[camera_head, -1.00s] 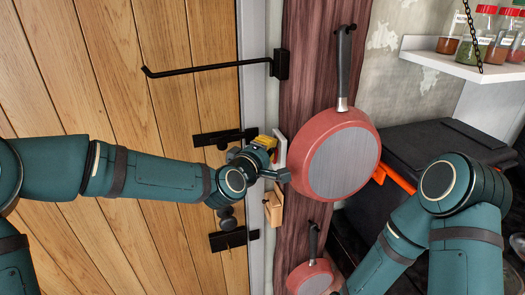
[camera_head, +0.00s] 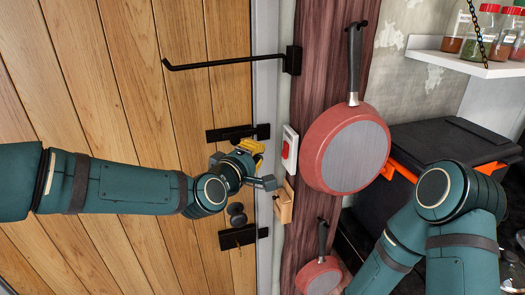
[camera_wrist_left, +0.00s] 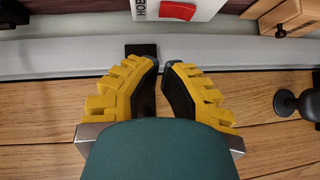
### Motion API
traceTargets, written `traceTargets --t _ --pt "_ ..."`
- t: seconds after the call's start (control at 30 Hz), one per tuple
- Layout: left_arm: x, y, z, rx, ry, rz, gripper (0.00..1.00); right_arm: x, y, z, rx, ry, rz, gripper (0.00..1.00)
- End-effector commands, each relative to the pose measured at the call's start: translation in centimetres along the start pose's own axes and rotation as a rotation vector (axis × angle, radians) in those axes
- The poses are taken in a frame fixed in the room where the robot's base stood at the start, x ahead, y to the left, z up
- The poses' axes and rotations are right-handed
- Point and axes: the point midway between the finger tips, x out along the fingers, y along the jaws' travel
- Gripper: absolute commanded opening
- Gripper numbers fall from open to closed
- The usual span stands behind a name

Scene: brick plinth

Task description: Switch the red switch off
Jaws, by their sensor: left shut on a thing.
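The red switch (camera_head: 286,150) sits on a white plate (camera_head: 292,135) on the dark wood post, left of the large pan. My right gripper is out of view.
A large red pan (camera_head: 343,150) hangs just right of the switch, a smaller one (camera_head: 318,277) below. A wooden block (camera_head: 284,204) is under the switch. A black rod (camera_head: 220,64) and door hardware (camera_head: 238,238) stick out at the left. A black box (camera_head: 445,140) stands right.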

Motion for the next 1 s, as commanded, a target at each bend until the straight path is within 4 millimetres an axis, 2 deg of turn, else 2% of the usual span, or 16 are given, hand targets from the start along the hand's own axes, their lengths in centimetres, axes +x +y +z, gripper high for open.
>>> traceTargets --t 0.1,0.3,0.5,0.83,0.93,1.0 --pt "-2.1 -0.2 -0.1 0.004 0.003 0.000 0.00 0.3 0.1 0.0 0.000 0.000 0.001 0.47" --pt "-4.2 -0.3 -0.1 0.000 0.003 -0.001 0.00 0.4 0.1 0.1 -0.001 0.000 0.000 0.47" --pt "-5.0 -0.3 0.0 -0.001 0.000 0.000 0.00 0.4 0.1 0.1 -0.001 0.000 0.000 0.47" --pt "-5.0 -0.5 0.0 -0.001 0.000 -0.003 0.00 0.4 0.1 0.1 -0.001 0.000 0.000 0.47" --pt "-4.8 -2.0 -0.1 0.010 -0.005 -0.032 0.00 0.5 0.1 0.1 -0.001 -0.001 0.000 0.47" --pt "-4.5 -4.6 -0.2 0.031 -0.016 -0.083 0.00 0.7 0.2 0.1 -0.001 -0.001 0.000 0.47"
